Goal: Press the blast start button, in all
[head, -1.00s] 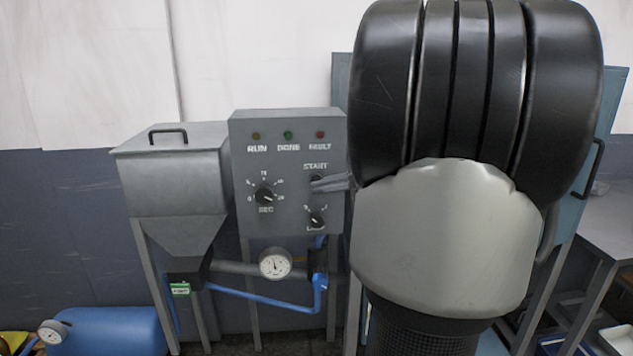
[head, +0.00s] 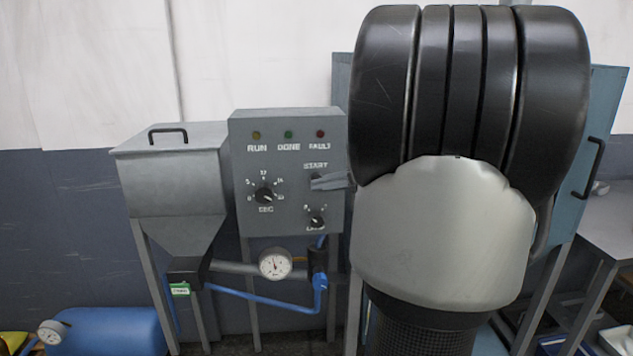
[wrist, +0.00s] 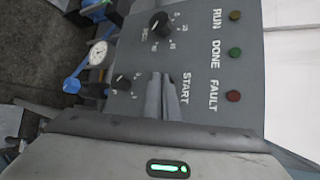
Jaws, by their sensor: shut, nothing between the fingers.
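The grey control panel (head: 238,215) has a START label with the start button under it. My gripper (head: 322,183) reaches in from the right in the head view, its fingers together right at that spot, and my arm hides the rest of it. In the wrist view the shut fingers (wrist: 161,82) point at the panel beside the START label. They cover the button, so I cannot tell whether they touch it or whether it is pushed in. The fingers hold nothing.
RUN, DONE and FAULT lamps (head: 288,134) look dull. A SEC dial (head: 264,195) and a smaller knob (head: 316,222) sit close by. A hopper (head: 175,185) stands left, a gauge (head: 275,263) and blue hose below. A blue cabinet (head: 602,125) is behind my arm.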

